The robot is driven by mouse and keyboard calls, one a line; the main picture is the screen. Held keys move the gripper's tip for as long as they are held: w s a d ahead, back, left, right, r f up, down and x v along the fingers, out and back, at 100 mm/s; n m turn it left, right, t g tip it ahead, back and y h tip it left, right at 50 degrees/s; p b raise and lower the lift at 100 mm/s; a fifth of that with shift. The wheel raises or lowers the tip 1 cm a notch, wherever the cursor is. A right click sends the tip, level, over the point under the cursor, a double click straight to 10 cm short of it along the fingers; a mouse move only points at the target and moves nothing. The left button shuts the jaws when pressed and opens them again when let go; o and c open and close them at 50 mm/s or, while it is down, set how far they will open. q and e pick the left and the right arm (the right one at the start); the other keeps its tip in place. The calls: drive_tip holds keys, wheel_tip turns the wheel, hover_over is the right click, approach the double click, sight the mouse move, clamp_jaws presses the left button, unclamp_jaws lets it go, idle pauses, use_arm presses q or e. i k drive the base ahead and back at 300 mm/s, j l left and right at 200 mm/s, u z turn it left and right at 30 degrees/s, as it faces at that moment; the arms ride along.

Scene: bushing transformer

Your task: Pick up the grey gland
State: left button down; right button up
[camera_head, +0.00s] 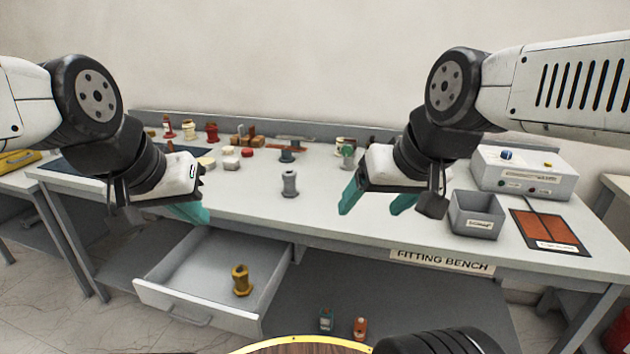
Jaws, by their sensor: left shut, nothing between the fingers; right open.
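A grey gland (290,184), spool-shaped with flanged ends, stands upright near the middle of the bench top (260,205). My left gripper (192,213) is to its left, near the bench's front edge, with its teal fingers shut and empty. My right gripper (376,204) is to its right, with its teal fingers apart and nothing between them. Neither gripper touches the gland. A darker grey-green part (287,153) stands behind the gland.
An open drawer (205,265) below the bench top holds a yellow gland-like part (241,280). A grey bin (475,217), a control box (522,172) and an orange-brown pad (549,229) are at the right. Several small coloured parts stand along the back. The bench around the grey gland is clear.

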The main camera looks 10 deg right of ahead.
sight(290, 191)
drive_tip(key=i+l+u, duration=0.15)
drive_tip(key=i+l, duration=0.35)
drive_tip(key=i+l+u, duration=0.25)
drive_tip(key=i+l, duration=0.05)
drive_tip(key=i, duration=0.05)
